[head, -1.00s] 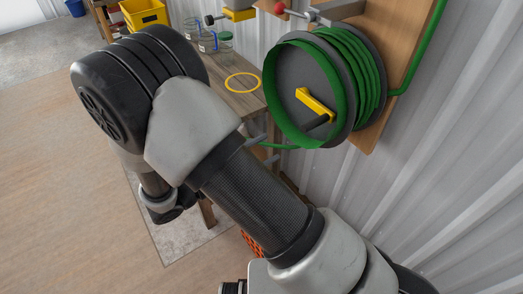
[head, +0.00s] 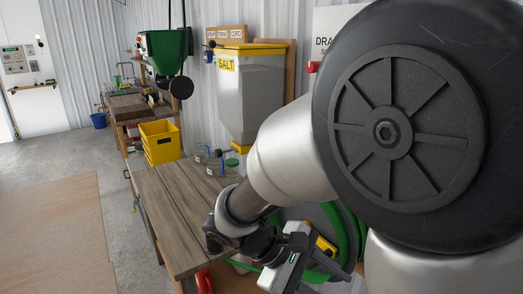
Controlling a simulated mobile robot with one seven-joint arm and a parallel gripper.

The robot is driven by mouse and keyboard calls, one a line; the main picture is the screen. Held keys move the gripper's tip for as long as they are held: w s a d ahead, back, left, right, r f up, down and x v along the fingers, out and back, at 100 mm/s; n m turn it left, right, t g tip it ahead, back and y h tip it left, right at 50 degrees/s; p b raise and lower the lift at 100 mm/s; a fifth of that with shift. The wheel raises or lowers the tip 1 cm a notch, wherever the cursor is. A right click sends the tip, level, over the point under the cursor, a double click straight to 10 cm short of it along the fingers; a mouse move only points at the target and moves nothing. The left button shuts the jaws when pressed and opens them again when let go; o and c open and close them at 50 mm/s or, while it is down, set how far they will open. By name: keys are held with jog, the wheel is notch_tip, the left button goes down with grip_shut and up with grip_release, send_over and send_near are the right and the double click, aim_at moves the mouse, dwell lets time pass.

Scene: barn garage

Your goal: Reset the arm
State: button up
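My arm fills the right side of the head view, with a large black joint cap close to the camera. The arm reaches down and left, and its wrist bends back toward the right. My gripper (head: 290,262) is low in the view, in front of the green hose reel (head: 348,232). Its fingers are not clear, so I cannot tell whether it is open or shut, or whether it touches the reel. The reel's yellow handle (head: 325,246) shows just beside it. Much of the reel is hidden by my arm.
A wooden workbench (head: 180,215) stands left of my gripper, with glass jars (head: 215,160) at its far end. A yellow-lidded salt bin (head: 250,95) hangs on the corrugated wall. A yellow crate (head: 160,142) and blue bucket (head: 99,120) are farther back. The floor at left is clear.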

jog(key=s+r+m+t+y+p, duration=0.2)
jog(key=r+m+t+y, duration=0.1)
jog(key=r, duration=0.5)
jog(key=s+r+m+t+y+p, duration=0.2)
jog(key=s+r+m+y+p, duration=0.1)
jog(key=r+m+y, duration=0.3)
notch_tip(320, 180, up, 2)
jog(key=shift+s+d+r+t+y, duration=0.15)
jog(key=shift+s+t+y, duration=0.15)
jog(key=shift+s+t, duration=0.1)
